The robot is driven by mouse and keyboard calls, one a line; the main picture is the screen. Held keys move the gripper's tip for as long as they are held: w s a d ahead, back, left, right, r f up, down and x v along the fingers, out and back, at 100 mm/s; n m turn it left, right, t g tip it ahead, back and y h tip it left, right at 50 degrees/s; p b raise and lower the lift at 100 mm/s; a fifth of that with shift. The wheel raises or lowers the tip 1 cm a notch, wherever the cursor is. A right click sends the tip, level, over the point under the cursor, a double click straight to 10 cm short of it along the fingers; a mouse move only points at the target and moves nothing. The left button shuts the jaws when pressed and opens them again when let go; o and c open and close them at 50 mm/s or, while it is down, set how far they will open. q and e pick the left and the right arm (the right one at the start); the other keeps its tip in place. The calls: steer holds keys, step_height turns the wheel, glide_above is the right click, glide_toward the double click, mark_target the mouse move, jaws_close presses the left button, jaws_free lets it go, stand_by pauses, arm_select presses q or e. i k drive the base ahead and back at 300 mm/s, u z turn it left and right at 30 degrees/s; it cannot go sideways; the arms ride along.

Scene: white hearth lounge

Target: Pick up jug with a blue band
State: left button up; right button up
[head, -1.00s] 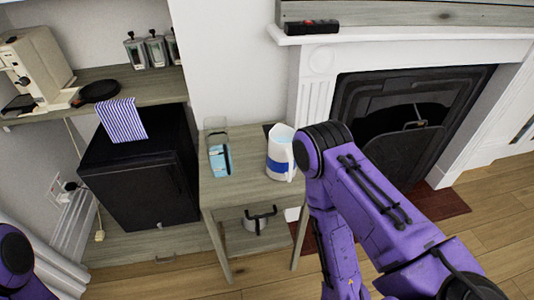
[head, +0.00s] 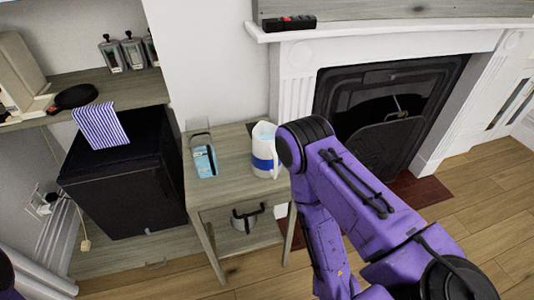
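The jug with a blue band (head: 264,148) is white and stands upright on a small wooden side table (head: 222,184). My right arm partly covers its right side in the picture. The arm's elbow is close to the jug in the picture; whether they touch I cannot tell. My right gripper is out of view; only purple arm links show. My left gripper is out of view too, with just a sliver of that arm at the lower left edge.
A clear container with light blue contents (head: 203,160) stands left of the jug. A pot (head: 247,216) sits on the table's lower shelf. A black mini fridge (head: 125,185) with a striped cloth (head: 101,126) is at the left. A white fireplace (head: 295,92) stands behind at the right.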

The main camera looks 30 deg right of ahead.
mark_target(266, 164)
steer(key=z, duration=4)
steer(key=k, duration=2.3)
steer(key=u, duration=1.65)
steer(key=i, duration=1)
steer(key=u, duration=0.05)
